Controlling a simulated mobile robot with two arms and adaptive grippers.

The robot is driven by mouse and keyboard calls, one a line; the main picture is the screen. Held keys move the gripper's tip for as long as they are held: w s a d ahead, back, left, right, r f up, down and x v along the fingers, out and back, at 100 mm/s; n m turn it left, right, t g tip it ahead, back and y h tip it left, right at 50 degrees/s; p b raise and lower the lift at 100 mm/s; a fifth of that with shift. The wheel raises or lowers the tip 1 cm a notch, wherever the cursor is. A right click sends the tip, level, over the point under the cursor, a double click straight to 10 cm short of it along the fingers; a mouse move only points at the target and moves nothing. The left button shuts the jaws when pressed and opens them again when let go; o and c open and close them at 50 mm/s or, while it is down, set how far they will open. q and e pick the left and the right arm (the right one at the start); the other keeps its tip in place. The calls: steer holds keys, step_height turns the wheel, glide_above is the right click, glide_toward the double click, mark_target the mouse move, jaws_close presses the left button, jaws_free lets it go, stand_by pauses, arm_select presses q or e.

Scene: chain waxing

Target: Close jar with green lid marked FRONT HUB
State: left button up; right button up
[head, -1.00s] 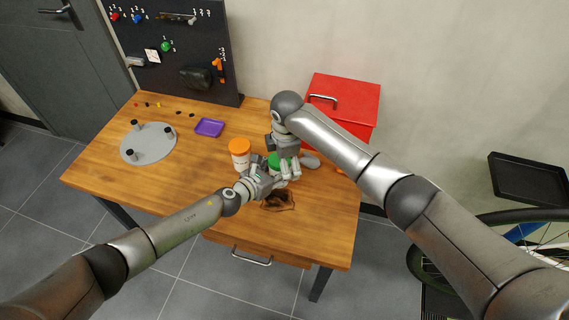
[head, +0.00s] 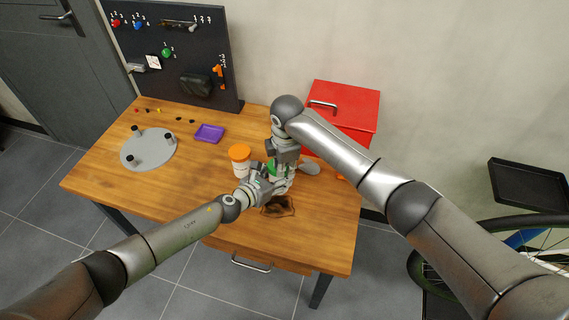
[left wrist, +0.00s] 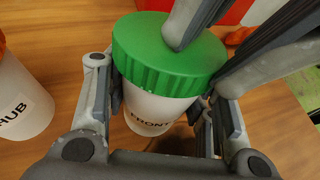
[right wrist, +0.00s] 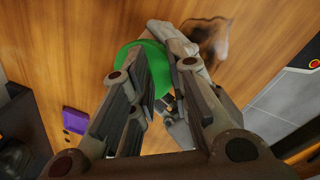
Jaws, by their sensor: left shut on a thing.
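The white jar (left wrist: 150,112) with "FRONT" showing on its label stands upright on the table, between the fingers of my left gripper (left wrist: 155,110). That gripper is shut on the jar's body, below the lid. The ribbed green lid (left wrist: 145,62) sits on top of the jar; I cannot tell how tightly. My right gripper (right wrist: 165,95) is above the jar, pointing down, with its fingers apart. In the left wrist view one of its fingers overlaps the lid's top and the other is to the right. In the head view the arms mostly hide the green lid (head: 271,167).
An orange-lidded white jar (head: 241,162) marked "HUB" stands close on the left. A dark stain or cloth (head: 279,207) lies in front. A red cabinet (head: 345,105) is behind, a purple tray (head: 209,133) and grey disc (head: 148,150) at left. The table's left front is clear.

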arm_select(q)
steer(key=shift+s+d, duration=0.15)
steer(key=shift+d, duration=0.05)
arm_select(e)
steer(key=shift+w+f, duration=0.1)
step_height(320, 180, up, 3)
steer(key=shift+d, duration=0.1)
arm_select(q)
steer(key=shift+a, duration=0.1)
arm_select(e)
steer(key=shift+s+r, duration=0.35)
steer(key=shift+r, duration=0.2)
arm_select(q)
steer(key=o, duration=1.5)
steer(key=shift+a+r, duration=0.1)
steer(key=shift+a, duration=0.05)
steer(key=v, duration=1.1)
steer(key=shift+s+a, duration=0.25)
